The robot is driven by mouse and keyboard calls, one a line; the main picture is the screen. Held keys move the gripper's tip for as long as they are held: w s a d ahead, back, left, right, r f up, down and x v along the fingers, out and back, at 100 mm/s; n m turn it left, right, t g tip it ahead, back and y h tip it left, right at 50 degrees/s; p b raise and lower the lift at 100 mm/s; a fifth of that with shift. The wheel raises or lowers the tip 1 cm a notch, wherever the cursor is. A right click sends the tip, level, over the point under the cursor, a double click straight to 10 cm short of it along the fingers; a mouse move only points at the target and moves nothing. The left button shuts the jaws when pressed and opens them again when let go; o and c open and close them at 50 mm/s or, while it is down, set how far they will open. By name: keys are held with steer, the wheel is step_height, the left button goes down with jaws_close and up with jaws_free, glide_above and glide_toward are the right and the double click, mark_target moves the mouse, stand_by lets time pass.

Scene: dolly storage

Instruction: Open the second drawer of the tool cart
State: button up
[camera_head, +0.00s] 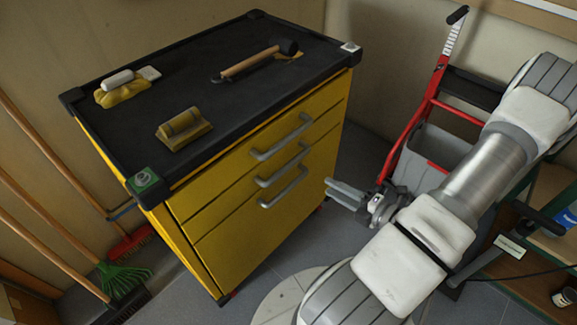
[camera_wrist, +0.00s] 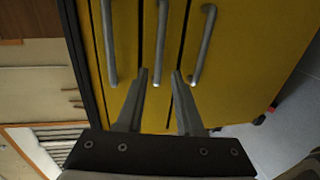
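The tool cart (camera_head: 240,245) is yellow with a black top and three grey bar handles on its front. All its drawers look shut. The second handle (camera_head: 283,166) is the middle one, between the top handle (camera_head: 282,137) and the lowest handle (camera_head: 284,187). My gripper (camera_head: 333,190) is open and empty, in front of the cart to the right of the handles. In the wrist view the gripper (camera_wrist: 160,72) points at the cart front, with the middle handle (camera_wrist: 162,40) seen between its fingertips. The gap in depth is hard to judge; it does not look closed on the handle.
A hammer (camera_head: 250,64), a yellow-brown block (camera_head: 183,128) and a glove with a white roll (camera_head: 122,90) lie on the cart top. A red hand truck (camera_head: 437,75) and grey bin (camera_head: 425,155) stand at right. Brooms lean at left. Floor before the cart is clear.

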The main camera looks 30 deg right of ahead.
mark_target(289, 164)
steer(key=b+x, duration=0.3)
steer(key=x, duration=1.2)
steer(key=shift+w+a+f+b, duration=0.1)
steer(key=shift+w+a+b, duration=0.05)
steer(key=shift+w+b, duration=0.25)
jaws_close()
stand_by(0.5)
